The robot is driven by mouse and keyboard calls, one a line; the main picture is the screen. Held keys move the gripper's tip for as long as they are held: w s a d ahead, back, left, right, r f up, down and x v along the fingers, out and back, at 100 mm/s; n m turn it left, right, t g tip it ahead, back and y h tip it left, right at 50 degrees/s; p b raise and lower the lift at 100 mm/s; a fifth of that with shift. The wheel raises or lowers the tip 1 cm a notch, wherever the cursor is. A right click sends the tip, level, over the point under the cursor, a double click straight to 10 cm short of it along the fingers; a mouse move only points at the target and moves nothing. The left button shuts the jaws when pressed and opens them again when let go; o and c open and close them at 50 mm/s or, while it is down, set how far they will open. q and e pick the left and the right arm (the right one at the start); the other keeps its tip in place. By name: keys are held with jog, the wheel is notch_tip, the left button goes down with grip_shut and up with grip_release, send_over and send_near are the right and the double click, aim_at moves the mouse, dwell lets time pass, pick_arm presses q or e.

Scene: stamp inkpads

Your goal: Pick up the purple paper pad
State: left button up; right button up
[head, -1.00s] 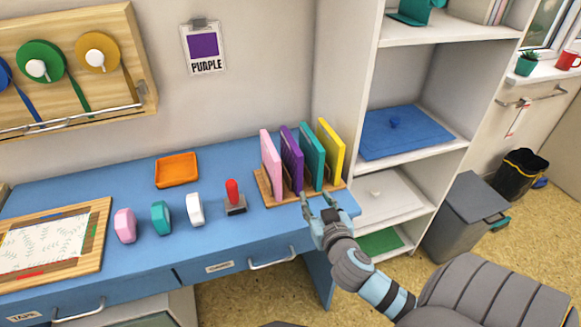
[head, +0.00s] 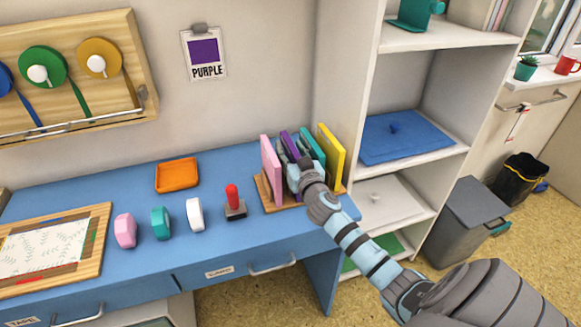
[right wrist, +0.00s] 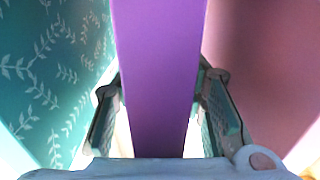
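The purple paper pad (head: 289,143) stands upright in a wooden rack (head: 270,203) on the blue desk, between the pink pad (head: 270,170) and the teal pad (head: 313,147). My right gripper (head: 301,168) is at the rack and hides most of the purple pad in the head view. In the right wrist view the purple pad (right wrist: 157,70) runs between my two fingers, one on each side. The fingers look spread, with small gaps beside the pad. My left gripper is not in view.
The teal pad (right wrist: 50,70) and pink pad (right wrist: 255,60) are close on either side of my fingers. A yellow pad (head: 333,155) stands at the rack's right end. A red-handled stamp (head: 233,200) is left of the rack. A white shelf unit (head: 415,170) rises at the right.

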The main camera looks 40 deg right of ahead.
jog(key=shift+w, duration=0.1)
grip_shut()
jog(key=shift+r, duration=0.1)
dwell(0.3)
